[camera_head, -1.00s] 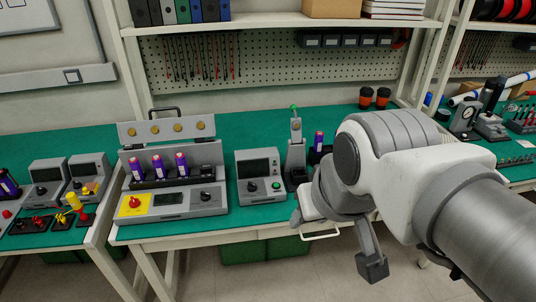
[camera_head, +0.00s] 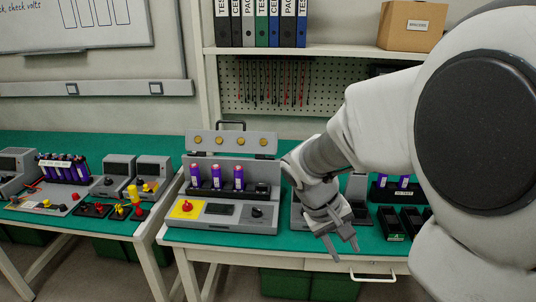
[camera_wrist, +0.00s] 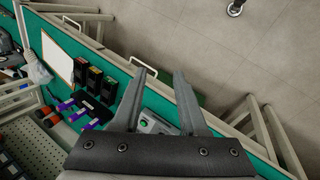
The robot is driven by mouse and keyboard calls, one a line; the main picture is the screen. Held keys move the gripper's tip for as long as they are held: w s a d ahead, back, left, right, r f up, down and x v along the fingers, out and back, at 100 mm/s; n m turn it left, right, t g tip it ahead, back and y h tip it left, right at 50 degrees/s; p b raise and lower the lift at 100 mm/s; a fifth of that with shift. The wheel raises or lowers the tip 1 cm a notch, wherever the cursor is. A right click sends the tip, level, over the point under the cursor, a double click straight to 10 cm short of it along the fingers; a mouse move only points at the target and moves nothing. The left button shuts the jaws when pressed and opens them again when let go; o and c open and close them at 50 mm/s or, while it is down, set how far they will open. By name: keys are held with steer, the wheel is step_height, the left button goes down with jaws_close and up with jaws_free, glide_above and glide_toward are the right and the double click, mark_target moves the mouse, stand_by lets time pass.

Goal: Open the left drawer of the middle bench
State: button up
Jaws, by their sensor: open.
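The middle bench (camera_head: 240,243) has a green top and a pale front edge. A pale bar handle (camera_head: 373,277) shows on its front in the head view, on what looks like the left drawer, which appears shut. In the wrist view this handle (camera_wrist: 148,69) lies near the fingertips, and a second handle shows further up-left. My gripper (camera_head: 339,243) is open and empty, fingers pointing down, above the bench's front edge and left of the handle. It also shows in the wrist view (camera_wrist: 161,76). The gap between fingers and handle cannot be judged exactly.
A grey charger unit (camera_head: 230,190) with purple cells stands left of my gripper. A black cell holder (camera_head: 395,190) and dark bins stand to the right. Green crates (camera_head: 310,284) sit under the bench.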

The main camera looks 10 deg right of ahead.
steer(key=w+d+f+n+g+h+b, duration=0.1)
steer(key=w+d+f+h+b, duration=0.2)
steer(key=f, duration=0.6)
steer(key=w+d+f+n+h+b, duration=0.25)
steer(key=w+f, duration=0.25)
steer(key=f, duration=0.4)
steer(key=n+t+h+b, duration=0.3)
steer(key=n+h+b, duration=0.1)
steer(key=h+b, duration=0.1)
glide_toward(370, 280)
steer(key=shift+m, duration=0.25)
steer(key=b+x, duration=0.3)
steer(key=x, duration=0.8)
steer(key=shift+d, duration=0.2)
jaws_close()
